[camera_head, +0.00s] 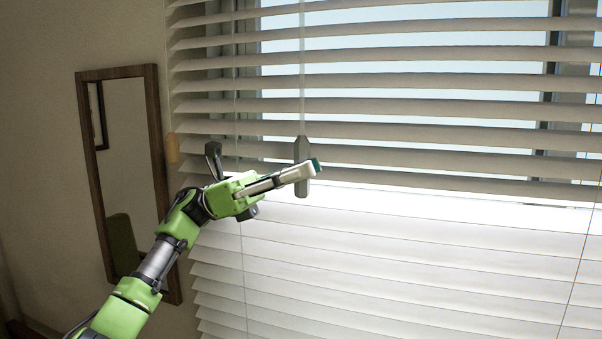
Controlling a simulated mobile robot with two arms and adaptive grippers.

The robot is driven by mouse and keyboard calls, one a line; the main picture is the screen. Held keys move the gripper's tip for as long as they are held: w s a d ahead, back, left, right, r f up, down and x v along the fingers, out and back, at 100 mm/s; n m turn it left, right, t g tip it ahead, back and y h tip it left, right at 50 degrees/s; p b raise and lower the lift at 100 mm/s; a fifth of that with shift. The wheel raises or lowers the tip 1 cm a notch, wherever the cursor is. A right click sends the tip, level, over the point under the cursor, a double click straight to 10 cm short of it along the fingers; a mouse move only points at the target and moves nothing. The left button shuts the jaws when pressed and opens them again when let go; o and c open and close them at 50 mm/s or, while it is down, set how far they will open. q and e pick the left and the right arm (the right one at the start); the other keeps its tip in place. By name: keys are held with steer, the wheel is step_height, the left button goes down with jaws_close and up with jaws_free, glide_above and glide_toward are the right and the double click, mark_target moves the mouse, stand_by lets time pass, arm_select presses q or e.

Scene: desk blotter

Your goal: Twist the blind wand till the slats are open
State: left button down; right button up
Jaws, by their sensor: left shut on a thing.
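The blind (420,106) covers the window, with its slats running across the view. Pale blue shows through the gaps between the upper slats, so these stand at least partly open. The lower slats (400,270) look bright white, and I cannot tell how wide their gaps are. The thin clear wand (303,80) hangs straight down to a grey handle (302,149). My left gripper (312,168) is shut on this handle, with a teal fingertip at its right side. The gripper hides part of the handle, whose lower end shows beneath. My right gripper is not in view.
A wood-framed mirror (128,180) hangs on the wall left of the blind. A small tan cord pull (172,148) hangs at the blind's left edge. Thin cords run down the slats. The space right of my left gripper is clear in front of the blind.

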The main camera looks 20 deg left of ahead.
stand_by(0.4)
arm_select(q)
steer(key=c, duration=1.9)
jaws_free()
steer(key=shift+v, duration=3.75)
